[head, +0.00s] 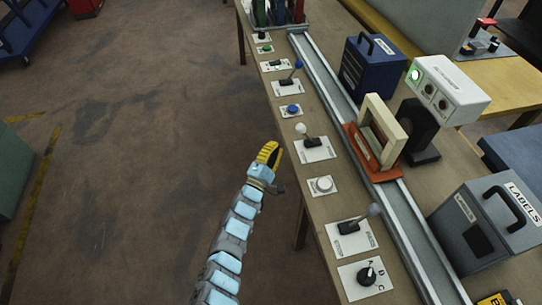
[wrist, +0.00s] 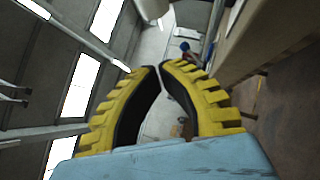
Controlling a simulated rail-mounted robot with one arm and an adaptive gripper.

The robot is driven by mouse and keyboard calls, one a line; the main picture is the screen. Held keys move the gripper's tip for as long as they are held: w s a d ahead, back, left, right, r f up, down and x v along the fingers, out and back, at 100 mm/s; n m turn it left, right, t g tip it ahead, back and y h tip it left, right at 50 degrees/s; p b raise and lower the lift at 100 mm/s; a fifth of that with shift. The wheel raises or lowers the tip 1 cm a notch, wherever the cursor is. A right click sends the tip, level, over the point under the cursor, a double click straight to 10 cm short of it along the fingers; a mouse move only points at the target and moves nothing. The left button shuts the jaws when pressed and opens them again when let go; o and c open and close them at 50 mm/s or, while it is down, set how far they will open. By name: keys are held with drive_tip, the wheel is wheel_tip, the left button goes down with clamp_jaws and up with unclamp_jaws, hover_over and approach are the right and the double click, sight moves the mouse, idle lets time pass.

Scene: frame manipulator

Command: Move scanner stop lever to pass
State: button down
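Three levers stand on white plates along the table's left side. One has a white ball knob (head: 301,128), one a blue knob (head: 298,64) and one a grey knob (head: 374,209). The white-knobbed one is nearest my gripper. My gripper (head: 268,153) is left of that lever, beyond the table edge, apart from it and empty. In the wrist view its yellow fingertips (wrist: 159,66) nearly meet. A white rounded thing (wrist: 152,8) shows at the top there.
Round buttons, blue (head: 291,109) and white (head: 323,184), sit between the levers. A rotary knob (head: 367,275) is at the near end. A metal rail (head: 330,85) carries an orange tray (head: 363,150) with a cream frame (head: 385,125).

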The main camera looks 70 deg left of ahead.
sight(306, 134)
drive_tip(key=shift+w+a+r+b, duration=0.2)
drive_tip(key=shift+w+r, duration=0.25)
drive_tip(key=shift+w, duration=0.5)
drive_tip(key=shift+w+a+r+b, duration=0.2)
drive_tip(key=shift+w+r, duration=0.3)
drive_tip(key=shift+w, duration=0.4)
drive_tip(key=shift+w+a+r+b, duration=0.2)
drive_tip(key=shift+w+r, duration=0.25)
drive_tip(key=shift+w, duration=0.5)
drive_tip(key=shift+r, duration=0.15)
drive_tip(key=shift+w+r+p, duration=0.1)
drive_tip(key=shift+r+p, duration=0.05)
drive_tip(key=shift+p, duration=0.35)
drive_tip(key=shift+w+m+h, duration=0.1)
drive_tip(key=shift+m+h, duration=0.2)
